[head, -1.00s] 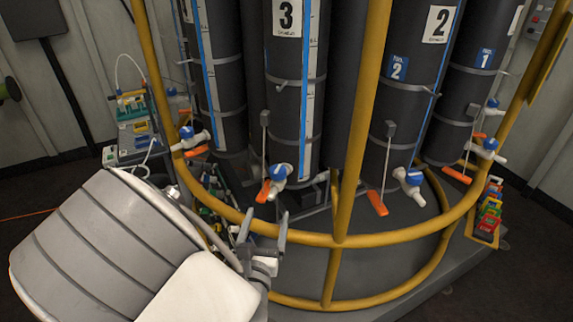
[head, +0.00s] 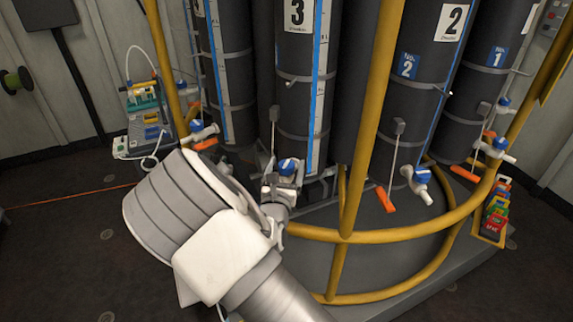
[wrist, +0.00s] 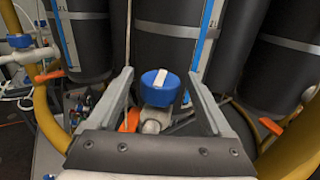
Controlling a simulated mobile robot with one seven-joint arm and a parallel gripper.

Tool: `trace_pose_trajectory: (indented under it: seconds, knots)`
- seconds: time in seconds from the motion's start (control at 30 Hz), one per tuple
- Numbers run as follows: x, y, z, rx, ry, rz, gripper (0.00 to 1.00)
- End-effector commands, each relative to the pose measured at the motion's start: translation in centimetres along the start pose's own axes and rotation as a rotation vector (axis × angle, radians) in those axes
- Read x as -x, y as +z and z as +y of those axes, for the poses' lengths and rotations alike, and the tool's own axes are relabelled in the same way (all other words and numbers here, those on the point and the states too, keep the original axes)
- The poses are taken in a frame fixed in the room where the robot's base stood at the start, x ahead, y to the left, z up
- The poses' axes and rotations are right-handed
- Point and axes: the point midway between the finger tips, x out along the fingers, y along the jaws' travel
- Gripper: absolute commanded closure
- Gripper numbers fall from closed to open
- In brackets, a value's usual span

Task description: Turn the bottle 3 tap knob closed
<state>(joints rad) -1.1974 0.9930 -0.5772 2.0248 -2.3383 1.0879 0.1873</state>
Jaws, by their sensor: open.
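Bottle 3 (head: 293,100) is a dark grey cylinder with a white "3" label and a blue-and-white scale strip. Its tap has a blue knob (head: 288,167) with a white bar on top; the knob also shows in the wrist view (wrist: 160,86). My gripper (wrist: 160,88) is open in the wrist view, with one grey finger on each side of the knob and a visible gap on both sides. In the head view my wrist covers most of the tap body and the fingers. An orange lever (wrist: 130,118) shows just left of the tap.
A yellow rail (head: 385,234) rings the bottles, and a yellow upright (head: 366,130) stands right of the tap. Bottle 2 (head: 425,80) has its own blue-knobbed tap (head: 421,175) and orange lever (head: 386,199). Coloured cards (head: 496,212) stand at the right.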

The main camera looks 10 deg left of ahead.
Motion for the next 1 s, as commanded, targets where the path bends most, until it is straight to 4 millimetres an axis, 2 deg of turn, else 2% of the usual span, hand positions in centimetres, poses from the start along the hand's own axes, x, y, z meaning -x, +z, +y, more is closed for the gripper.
trace_pose_trajectory:
  seconds: [0.33,0.37,0.8,1.0]
  knots:
    - [-0.52,0.0,-0.02,0.001,0.0,0.0,0.16]
    - [-0.52,0.0,-0.02,0.001,0.0,0.0,0.2]
    - [-0.48,0.0,-0.01,0.0,0.0,0.0,0.99]
    - [-0.47,-0.01,0.02,0.0,-0.008,0.0,1.0]
